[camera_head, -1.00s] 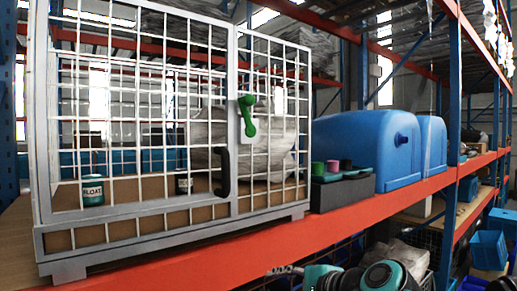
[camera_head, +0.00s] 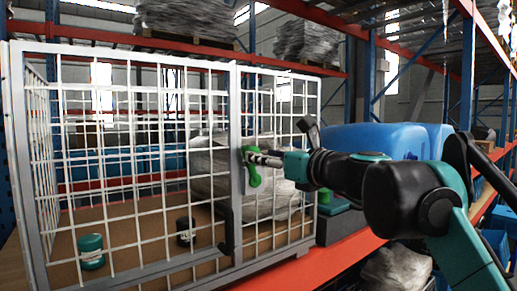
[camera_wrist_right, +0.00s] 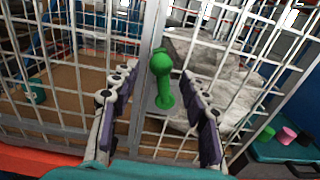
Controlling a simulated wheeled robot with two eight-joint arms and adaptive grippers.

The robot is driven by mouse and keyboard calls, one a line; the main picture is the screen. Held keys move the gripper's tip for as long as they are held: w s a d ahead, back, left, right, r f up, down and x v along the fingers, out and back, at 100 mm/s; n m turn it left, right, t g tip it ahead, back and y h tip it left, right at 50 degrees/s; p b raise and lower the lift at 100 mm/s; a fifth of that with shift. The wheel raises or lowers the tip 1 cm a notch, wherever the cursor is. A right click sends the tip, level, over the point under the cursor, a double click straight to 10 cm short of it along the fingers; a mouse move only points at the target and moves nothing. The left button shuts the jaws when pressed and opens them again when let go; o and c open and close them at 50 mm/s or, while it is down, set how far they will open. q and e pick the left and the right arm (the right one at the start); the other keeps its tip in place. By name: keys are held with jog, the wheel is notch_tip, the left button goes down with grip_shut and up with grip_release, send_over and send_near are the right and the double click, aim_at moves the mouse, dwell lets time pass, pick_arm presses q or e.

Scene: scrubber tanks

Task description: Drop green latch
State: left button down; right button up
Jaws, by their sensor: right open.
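The green latch (camera_head: 254,177) is on the front of the white wire cage (camera_head: 237,95), at the upright frame post beside the door. In the right wrist view the latch (camera_wrist_right: 163,82) stands upright, its rounded knob at the top, against a pale plate. My right gripper (camera_head: 262,158) reaches it from the right and partly covers it. In the right wrist view my right gripper (camera_wrist_right: 160,82) is open, one finger on each side of the latch. I cannot tell whether either finger touches it. My left gripper is out of view.
A black door handle (camera_head: 228,225) sits left of and below the latch. Inside the cage are a teal jar (camera_head: 91,251), a dark jar (camera_head: 185,232) and wrapped grey material (camera_head: 205,178). Blue tanks (camera_head: 365,137) stand right of the cage on the orange-edged shelf (camera_head: 318,265).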

jog(key=x, duration=0.4)
jog(key=shift+p, duration=0.4)
grip_shut()
